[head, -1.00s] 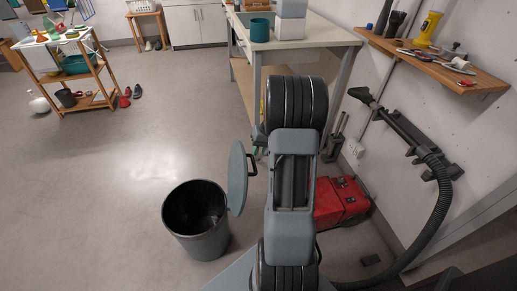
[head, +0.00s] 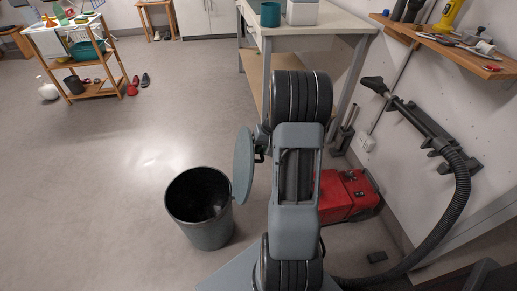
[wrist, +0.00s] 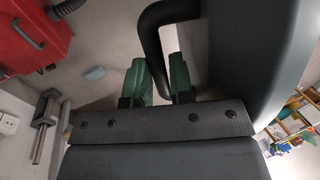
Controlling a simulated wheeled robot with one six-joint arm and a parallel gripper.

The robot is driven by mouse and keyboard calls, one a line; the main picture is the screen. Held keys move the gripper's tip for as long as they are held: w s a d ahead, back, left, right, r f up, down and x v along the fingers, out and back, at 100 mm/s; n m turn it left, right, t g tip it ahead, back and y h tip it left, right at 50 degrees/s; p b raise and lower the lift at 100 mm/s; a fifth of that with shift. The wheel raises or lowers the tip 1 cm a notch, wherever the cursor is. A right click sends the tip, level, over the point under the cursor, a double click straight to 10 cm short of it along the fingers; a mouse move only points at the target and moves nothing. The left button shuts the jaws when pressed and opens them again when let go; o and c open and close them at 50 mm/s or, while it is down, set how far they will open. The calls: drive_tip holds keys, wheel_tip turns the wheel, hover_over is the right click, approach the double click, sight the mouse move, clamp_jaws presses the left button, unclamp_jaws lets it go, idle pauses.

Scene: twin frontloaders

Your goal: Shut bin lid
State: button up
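The grey-green bin (head: 208,232) stands on the floor with its mouth open. Its round lid (head: 243,167) stands upright at the bin's right rim, swung back. A black handle is on the lid's right face. In the wrist view the handle (wrist: 152,45) passes between the green fingers of my gripper (wrist: 160,75), which are close together on either side of it. The lid (wrist: 255,50) fills the upper right there. In the head view my arm hides most of the gripper.
A red machine (head: 345,195) lies right of my arm, with a black hose (head: 455,205) beyond it. A workbench (head: 310,30) stands ahead and a shelf (head: 440,45) hangs at right. The floor left of the bin is clear.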

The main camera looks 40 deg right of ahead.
drive_tip(key=shift+c, duration=1)
drive_tip(key=shift+w+a+r+p, duration=0.25)
drive_tip(key=shift+w+a, duration=0.05)
drive_tip(key=shift+a, duration=0.2)
drive_tip(key=shift+w+a+r+p, duration=0.2)
drive_tip(key=shift+w+a+r, duration=0.1)
drive_tip(key=shift+a, duration=0.15)
drive_tip(key=shift+w+a+r+p, duration=0.25)
drive_tip(key=shift+a, duration=0.25)
drive_tip(key=shift+w+a, duration=0.1)
drive_tip(key=shift+a, duration=0.1)
drive_tip(key=shift+w+a+r+p, duration=0.25)
drive_tip(key=shift+w+a, duration=0.15)
drive_tip(key=shift+a, duration=0.35)
drive_tip(key=shift+w+a+r+p, duration=0.25)
drive_tip(key=shift+w+a, duration=0.15)
drive_tip(key=shift+a, duration=0.35)
drive_tip(key=shift+w+a, duration=0.15)
drive_tip(key=shift+a, duration=0.25)
